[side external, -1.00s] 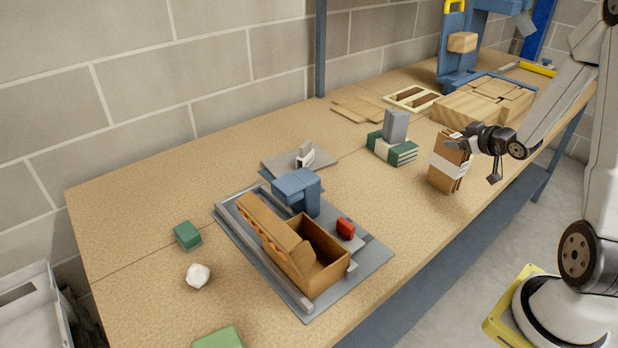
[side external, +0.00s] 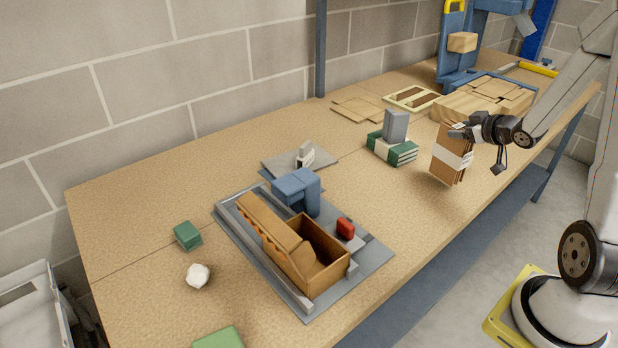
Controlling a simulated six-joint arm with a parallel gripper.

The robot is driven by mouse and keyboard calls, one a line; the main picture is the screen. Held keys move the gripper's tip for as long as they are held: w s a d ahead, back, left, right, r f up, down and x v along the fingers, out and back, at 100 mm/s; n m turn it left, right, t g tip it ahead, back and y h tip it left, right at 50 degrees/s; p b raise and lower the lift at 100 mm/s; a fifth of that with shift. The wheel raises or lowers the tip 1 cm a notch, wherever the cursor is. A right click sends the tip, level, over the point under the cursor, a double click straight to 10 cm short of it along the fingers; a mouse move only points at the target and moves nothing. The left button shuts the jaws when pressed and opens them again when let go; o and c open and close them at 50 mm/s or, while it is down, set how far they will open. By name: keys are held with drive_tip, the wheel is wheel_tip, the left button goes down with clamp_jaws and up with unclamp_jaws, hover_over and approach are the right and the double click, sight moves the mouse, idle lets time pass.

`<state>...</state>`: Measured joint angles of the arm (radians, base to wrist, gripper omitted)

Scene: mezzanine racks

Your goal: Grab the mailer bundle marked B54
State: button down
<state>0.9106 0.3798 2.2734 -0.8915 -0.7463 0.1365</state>
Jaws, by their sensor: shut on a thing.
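A brown mailer bundle (side external: 447,164) with a white band is upright and slightly tilted at the right part of the bench. My gripper (side external: 462,133) is shut on its top edge from the right. The bundle appears lifted a little off the bench top, though the gap is hard to judge. The mark B54 cannot be read on it at this size. A green bundle (side external: 391,151) with a white band lies flat to the left of it, with a grey block (side external: 395,126) on top.
A grey fixture (side external: 371,262) with an open brown box (side external: 325,273) and a blue head (side external: 297,188) stands at front centre. Flat wooden pieces (side external: 484,98) lie behind my gripper. A green cube (side external: 187,236) and white lump (side external: 198,275) sit at left. Bench between is clear.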

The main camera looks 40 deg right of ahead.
drive_tip(key=shift+r, duration=3.6)
drive_tip(key=shift+d, duration=0.1)
